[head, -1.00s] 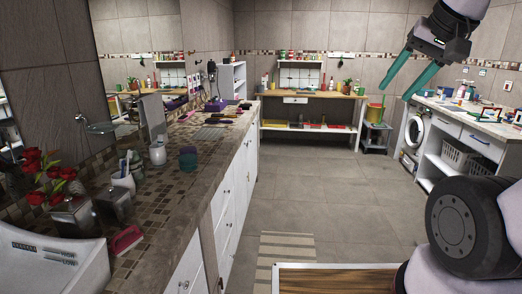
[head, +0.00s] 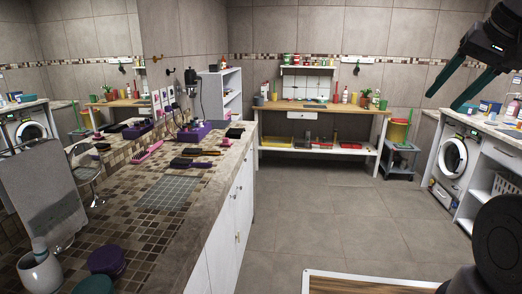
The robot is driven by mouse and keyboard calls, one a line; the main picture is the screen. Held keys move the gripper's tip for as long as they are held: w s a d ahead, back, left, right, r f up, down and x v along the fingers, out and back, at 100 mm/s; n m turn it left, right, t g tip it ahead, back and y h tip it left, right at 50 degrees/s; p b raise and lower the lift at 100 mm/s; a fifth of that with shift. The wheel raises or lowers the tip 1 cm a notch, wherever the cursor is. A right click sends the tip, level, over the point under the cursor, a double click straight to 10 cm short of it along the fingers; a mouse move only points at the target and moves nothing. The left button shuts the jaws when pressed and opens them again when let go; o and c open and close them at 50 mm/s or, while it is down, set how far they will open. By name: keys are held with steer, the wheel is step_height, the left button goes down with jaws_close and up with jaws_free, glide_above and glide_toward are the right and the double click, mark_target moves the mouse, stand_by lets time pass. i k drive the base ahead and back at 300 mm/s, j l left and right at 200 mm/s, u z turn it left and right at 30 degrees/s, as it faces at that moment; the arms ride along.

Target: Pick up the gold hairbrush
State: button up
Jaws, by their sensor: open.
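Several hairbrushes lie in a group on the tiled counter (head: 135,236) at left. One has a brownish, possibly gold handle; this brush (head: 203,152) lies between dark brushes (head: 190,163). It is too small for me to be sure of its colour. A pink brush (head: 147,152) lies to its left. My gripper (head: 441,101) is open and empty, raised at the upper right, its two teal fingers apart. It is far from the counter and the brushes.
A grey mat (head: 166,194) lies in front of the brushes, with a purple box (head: 194,132) behind them. A cup (head: 40,273) and round jars (head: 107,261) stand nearer. A workbench (head: 320,108) stands at the back.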

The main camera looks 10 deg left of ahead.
mark_target(191, 152)
steer(key=i+z, duration=0.3)
steer(key=i, duration=1.05)
steer(key=i+u, duration=0.35)
steer(key=i+l+u, duration=0.1)
steer(key=i+u, duration=0.45)
steer(key=u, duration=0.25)
steer(key=i+u, duration=0.15)
steer(key=u, duration=0.25)
steer(key=i+l+u, duration=0.1)
steer(key=u, duration=0.35)
steer(key=i+l+u, duration=0.15)
steer(key=u, duration=0.25)
steer(key=i+l+u, duration=0.15)
steer(key=u, duration=0.25)
